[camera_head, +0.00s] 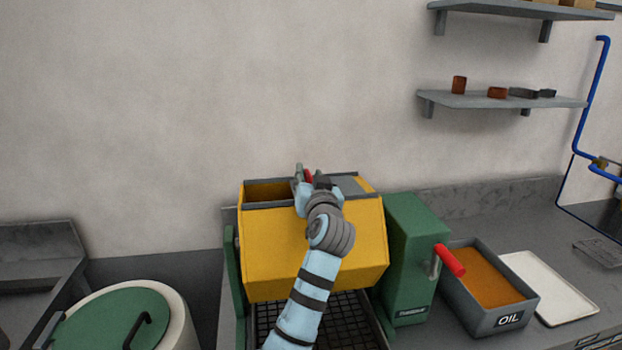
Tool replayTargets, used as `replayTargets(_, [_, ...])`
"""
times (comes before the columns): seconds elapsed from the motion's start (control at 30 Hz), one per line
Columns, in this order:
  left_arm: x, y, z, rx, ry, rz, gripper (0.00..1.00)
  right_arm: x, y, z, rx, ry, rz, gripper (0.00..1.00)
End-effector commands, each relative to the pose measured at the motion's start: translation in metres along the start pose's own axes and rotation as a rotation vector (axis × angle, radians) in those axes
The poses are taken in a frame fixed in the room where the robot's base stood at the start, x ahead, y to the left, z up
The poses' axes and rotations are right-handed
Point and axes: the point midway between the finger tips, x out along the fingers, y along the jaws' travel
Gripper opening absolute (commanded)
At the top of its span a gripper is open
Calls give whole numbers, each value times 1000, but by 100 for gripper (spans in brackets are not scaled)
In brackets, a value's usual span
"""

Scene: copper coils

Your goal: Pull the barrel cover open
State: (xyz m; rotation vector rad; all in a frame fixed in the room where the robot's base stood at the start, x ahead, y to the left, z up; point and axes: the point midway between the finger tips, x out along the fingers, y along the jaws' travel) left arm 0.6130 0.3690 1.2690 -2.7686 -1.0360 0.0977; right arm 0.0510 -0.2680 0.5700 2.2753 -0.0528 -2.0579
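The yellow barrel (312,250) lies in a green stand in the middle of the head view. Its top has a dark opening on the left, and the inside wall (268,191) shows there. A grey cover (351,186) lies over the right part of the top, so the barrel is partly uncovered. A small red handle (309,175) stands at the cover's left side. My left gripper (310,178) is on top of the barrel with its fingers around the red handle. My wrist hides part of the cover and the barrel's rim. My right gripper is not in view.
A green box (408,255) with a red crank handle (450,260) stands right of the barrel. An oil tray (509,319) and a white tray (550,288) lie farther right. A round green lid (112,322) is at lower left. Shelves (500,101) hang at upper right.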

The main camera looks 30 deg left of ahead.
Motion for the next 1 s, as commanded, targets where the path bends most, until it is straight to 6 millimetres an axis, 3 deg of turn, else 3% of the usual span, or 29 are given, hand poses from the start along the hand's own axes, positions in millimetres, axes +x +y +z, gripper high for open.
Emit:
replayTargets(0.27, [-5, 1, 1, -1, -2, 2, 30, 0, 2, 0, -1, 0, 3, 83])
replayTargets(0.63, [-72, 2, 1, -1, -3, 2, 30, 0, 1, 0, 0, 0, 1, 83])
replayTargets(1.0, [-75, 1, 1, 0, -2, 0, 30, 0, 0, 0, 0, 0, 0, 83])
